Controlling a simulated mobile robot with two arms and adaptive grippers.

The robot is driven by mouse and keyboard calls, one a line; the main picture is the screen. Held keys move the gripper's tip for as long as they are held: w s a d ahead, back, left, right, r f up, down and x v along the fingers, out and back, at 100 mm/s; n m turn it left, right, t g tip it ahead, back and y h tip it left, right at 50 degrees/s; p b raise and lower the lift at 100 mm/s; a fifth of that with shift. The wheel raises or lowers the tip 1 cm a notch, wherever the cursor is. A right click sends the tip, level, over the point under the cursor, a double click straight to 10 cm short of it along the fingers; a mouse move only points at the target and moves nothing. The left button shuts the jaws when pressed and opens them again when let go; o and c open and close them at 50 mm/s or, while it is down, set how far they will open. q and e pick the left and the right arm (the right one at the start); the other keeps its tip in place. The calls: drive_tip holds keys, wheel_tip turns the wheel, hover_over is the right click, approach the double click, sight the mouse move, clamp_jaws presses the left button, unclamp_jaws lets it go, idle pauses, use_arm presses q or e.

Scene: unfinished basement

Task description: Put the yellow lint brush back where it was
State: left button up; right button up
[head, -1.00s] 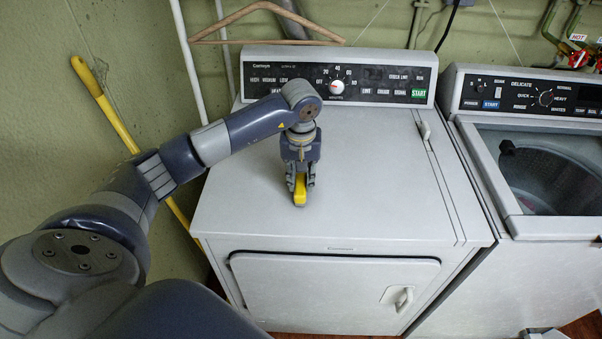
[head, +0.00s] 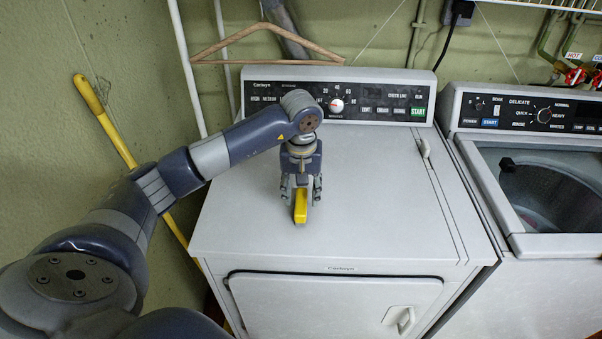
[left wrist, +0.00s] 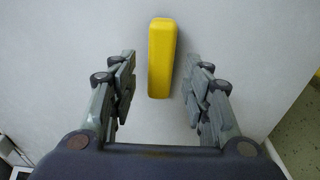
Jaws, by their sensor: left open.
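The yellow lint brush (head: 300,206) lies on the white top of the dryer (head: 375,205), left of its middle. My left gripper (head: 301,193) points down over the brush, with its fingers on either side of it. In the left wrist view the brush (left wrist: 162,58) lies between and beyond the fingertips of my open left gripper (left wrist: 160,85), with a clear gap on both sides. The brush's far end shows fully there. My right gripper is not in view.
A washer (head: 530,185) with an open tub stands to the right. A control panel (head: 340,100) runs along the dryer's back. A wooden hanger (head: 268,45) hangs above it. A yellow-handled pole (head: 118,130) leans on the left wall. The dryer top is otherwise clear.

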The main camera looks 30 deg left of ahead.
sight(301, 203)
use_arm(q)
wheel_tip(301, 203, up, 10)
drive_tip(key=b, duration=0.2)
drive_tip(key=shift+s+d+r, duration=0.15)
drive_tip(key=shift+s+d, duration=0.1)
drive_tip(key=shift+s, duration=0.2)
